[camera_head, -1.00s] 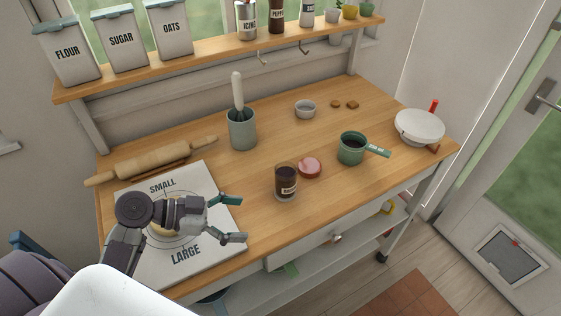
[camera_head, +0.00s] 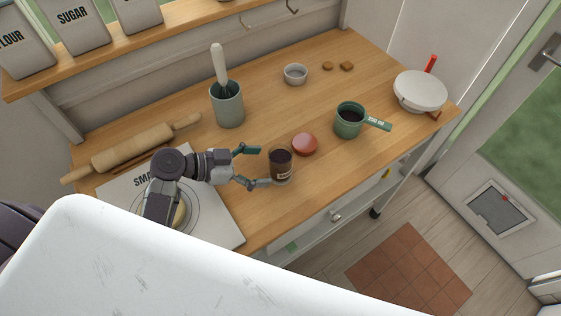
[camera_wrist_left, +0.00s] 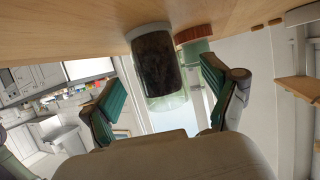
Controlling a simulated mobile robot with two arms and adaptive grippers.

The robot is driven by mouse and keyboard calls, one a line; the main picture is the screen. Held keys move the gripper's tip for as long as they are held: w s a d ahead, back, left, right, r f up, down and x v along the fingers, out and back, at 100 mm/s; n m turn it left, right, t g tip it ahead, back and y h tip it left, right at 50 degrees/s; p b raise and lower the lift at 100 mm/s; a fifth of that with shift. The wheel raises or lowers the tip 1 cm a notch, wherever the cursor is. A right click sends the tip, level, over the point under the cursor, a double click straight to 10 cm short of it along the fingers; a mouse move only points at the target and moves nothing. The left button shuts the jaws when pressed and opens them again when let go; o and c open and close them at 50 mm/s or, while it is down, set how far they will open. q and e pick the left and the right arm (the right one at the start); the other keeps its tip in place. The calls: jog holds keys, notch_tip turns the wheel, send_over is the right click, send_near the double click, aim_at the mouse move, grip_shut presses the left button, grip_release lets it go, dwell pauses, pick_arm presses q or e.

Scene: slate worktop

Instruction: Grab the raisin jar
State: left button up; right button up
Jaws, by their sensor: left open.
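In the left wrist view the jar (camera_wrist_left: 155,62) shows ahead, between the two green-padded fingers of the gripper (camera_wrist_left: 162,95). I cannot tell whether either finger touches it. My right gripper is not in view.
A green measuring cup (camera_head: 349,121) with dark contents stands right of the lid. A utensil crock (camera_head: 228,106), a small bowl (camera_head: 295,75) and a rolling pin (camera_head: 135,148) stand farther back or left. A white board (camera_head: 222,226) lies under my left arm.

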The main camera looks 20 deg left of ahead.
aim_at(281, 165)
pick_arm(q)
jog(key=shift+w+d+p, duration=0.3)
jog(key=shift+d+p, duration=0.25)
jog(key=shift+d, duration=0.05)
jog(key=shift+w+d+p, duration=0.25)
jog(key=shift+d+p, duration=0.25)
jog(key=shift+d, duration=0.1)
jog(key=shift+p+x, duration=0.4)
jog(key=shift+x, duration=0.8)
jog(key=shift+w+d+f, duration=0.15)
jog(key=shift+d+f, duration=0.1)
jog(key=shift+f, duration=0.2)
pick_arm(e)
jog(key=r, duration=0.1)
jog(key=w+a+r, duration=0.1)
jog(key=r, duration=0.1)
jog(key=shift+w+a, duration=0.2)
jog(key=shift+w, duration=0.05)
pick_arm(q)
jog(key=shift+c, duration=0.2)
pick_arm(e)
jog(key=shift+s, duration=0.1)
pick_arm(q)
jog(key=c, duration=1.5)
jog(key=shift+o, duration=0.2)
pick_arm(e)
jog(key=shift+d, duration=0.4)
pick_arm(q)
jog(key=shift+r, duration=0.15)
